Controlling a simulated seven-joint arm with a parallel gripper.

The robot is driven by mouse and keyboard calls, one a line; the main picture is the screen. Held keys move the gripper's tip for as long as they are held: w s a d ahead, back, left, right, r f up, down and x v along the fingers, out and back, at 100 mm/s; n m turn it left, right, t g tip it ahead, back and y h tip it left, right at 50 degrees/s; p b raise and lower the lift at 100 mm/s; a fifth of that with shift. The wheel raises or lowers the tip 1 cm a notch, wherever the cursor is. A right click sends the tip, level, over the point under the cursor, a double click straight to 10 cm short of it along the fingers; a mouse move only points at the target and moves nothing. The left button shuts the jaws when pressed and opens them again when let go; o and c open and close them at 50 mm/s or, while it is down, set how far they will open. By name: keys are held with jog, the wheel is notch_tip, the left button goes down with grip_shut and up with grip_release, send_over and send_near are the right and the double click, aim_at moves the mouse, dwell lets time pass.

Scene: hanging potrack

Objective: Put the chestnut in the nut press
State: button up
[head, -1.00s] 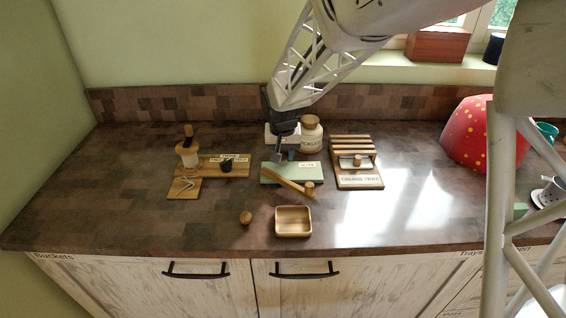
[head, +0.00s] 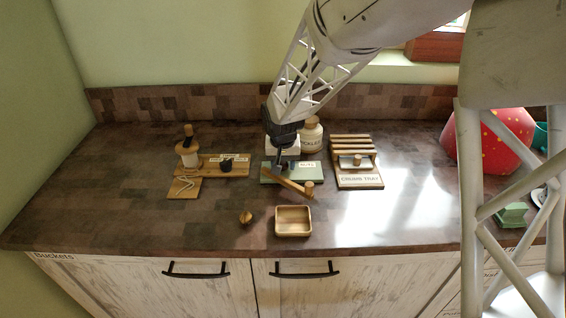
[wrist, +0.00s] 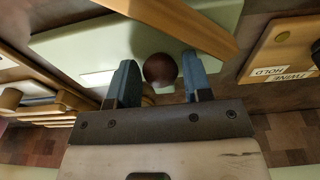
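The nut press is a pale green board with a slanting wooden lever (head: 291,185). It stands mid-counter, and a label is on the board. My gripper (head: 283,165) is low over the board, behind the lever. The green board (wrist: 105,45) and lever (wrist: 190,24) lie beyond. Whether the chestnut touches the press cannot be told. The chestnut is hidden in the head view.
A small tan nut (head: 246,217) lies beside a shallow wooden bowl (head: 293,221) at the front. A wooden twine holder (head: 212,168) stands left and a slatted crumb tray (head: 357,165) right. A jar (head: 311,135) stands behind my gripper.

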jog(key=shift+o, duration=1)
notch_tip(320, 180, up, 12)
jog(key=s, duration=0.1)
jog(key=shift+s, duration=0.4)
jog(key=shift+r, duration=0.1)
jog(key=s+d+r, duration=0.3)
jog(key=s+d, duration=0.3)
jog(key=s, duration=0.2)
jog(key=s+d+r, duration=0.3)
jog(key=s+d, duration=0.3)
jog(key=s, duration=0.3)
jog(key=s+d, duration=0.2)
jog(key=s, duration=0.6)
jog(key=s+d, duration=0.3)
jog(key=s, duration=0.5)
jog(key=shift+s+d+f+t, duration=0.25)
jog(key=shift+s+f+t, duration=0.1)
jog(key=shift+f+t, duration=0.1)
